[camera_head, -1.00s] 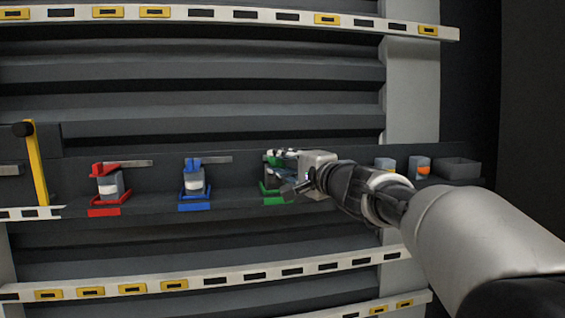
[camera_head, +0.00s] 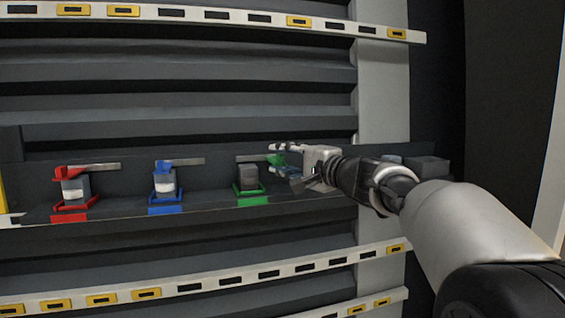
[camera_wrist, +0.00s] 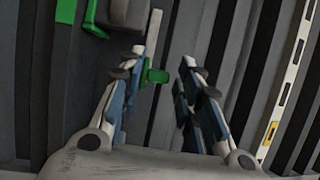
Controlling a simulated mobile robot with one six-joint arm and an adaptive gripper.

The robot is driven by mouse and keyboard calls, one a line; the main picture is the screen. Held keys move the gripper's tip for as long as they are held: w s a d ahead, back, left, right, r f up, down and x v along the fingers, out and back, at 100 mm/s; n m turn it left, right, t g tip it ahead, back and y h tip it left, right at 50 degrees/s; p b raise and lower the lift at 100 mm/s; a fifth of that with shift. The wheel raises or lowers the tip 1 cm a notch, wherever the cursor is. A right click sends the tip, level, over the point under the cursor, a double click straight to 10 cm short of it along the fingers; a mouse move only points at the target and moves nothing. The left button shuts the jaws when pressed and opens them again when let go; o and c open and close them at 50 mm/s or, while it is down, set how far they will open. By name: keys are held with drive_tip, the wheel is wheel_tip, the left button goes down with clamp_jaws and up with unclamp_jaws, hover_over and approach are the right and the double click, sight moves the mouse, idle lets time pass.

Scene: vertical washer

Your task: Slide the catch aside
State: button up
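The green catch (camera_head: 275,160) sits at the right end of its grey bar (camera_head: 252,158), to the right of the dark jar (camera_head: 249,178) in the green-rimmed holder (camera_head: 252,201). My gripper (camera_head: 282,158) is at the catch, partly covering it. In the wrist view, my gripper (camera_wrist: 162,58) is open, its fingers apart. The green catch (camera_wrist: 156,76) shows between them, close against the left finger; whether they touch I cannot tell. The jar and part of the green holder (camera_wrist: 66,10) are at the upper left there.
A red catch (camera_head: 66,172) and a blue catch (camera_head: 163,166) stand over their own jars to the left on the same dark shelf. A grey box (camera_head: 428,167) is at the shelf's right end, partly behind my arm. White slotted rails run above and below.

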drive_tip(key=shift+o, duration=1)
drive_tip(key=shift+s+r, duration=0.1)
drive_tip(key=v, duration=1.2)
